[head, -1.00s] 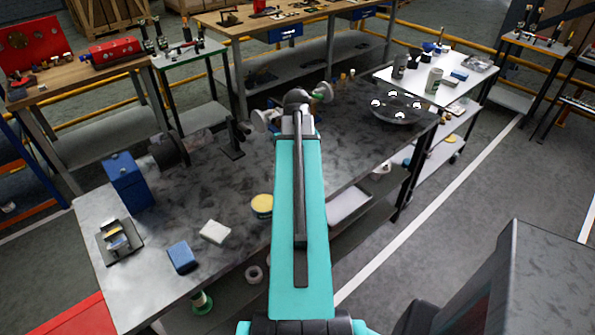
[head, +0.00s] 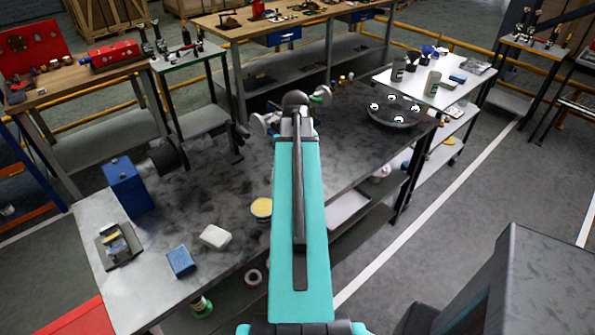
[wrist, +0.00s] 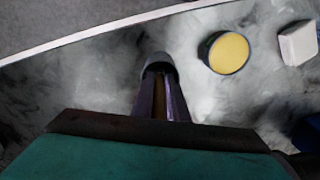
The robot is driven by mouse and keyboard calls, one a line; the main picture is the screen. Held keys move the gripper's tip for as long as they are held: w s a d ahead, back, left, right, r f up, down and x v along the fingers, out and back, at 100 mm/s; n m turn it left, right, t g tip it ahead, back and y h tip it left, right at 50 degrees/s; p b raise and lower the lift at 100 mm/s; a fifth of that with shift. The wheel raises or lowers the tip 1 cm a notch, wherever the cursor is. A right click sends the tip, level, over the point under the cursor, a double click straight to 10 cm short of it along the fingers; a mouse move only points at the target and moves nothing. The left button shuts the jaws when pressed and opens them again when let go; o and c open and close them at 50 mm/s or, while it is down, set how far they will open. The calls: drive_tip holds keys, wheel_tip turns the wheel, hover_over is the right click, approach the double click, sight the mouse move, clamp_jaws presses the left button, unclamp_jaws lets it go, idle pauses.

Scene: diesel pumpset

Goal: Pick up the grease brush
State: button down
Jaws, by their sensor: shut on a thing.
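My gripper (wrist: 160,98) shows in the wrist view, its two fingers close together on a narrow brown strip. A dark grey rounded end (wrist: 158,64) shows just past the fingertips. The held thing looks like the grease brush (wrist: 158,82), but most of it is hidden between the fingers and its bristles cannot be made out. The grey, mottled bench top lies beyond it. In the head view, my teal arm hides the fingers and the held thing.
A round tin with yellow contents (wrist: 228,53) is right of the fingers, beside a white block (wrist: 298,42). In the head view, a blue sponge-like block (head: 180,261), a blue box (head: 127,186) and a dark round plate (head: 395,112) are on the grey bench (head: 190,215).

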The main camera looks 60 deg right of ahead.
drive_tip(key=shift+r+p, duration=3.25)
drive_tip(key=shift+r, duration=1.35)
drive_tip(key=shift+s, duration=0.1)
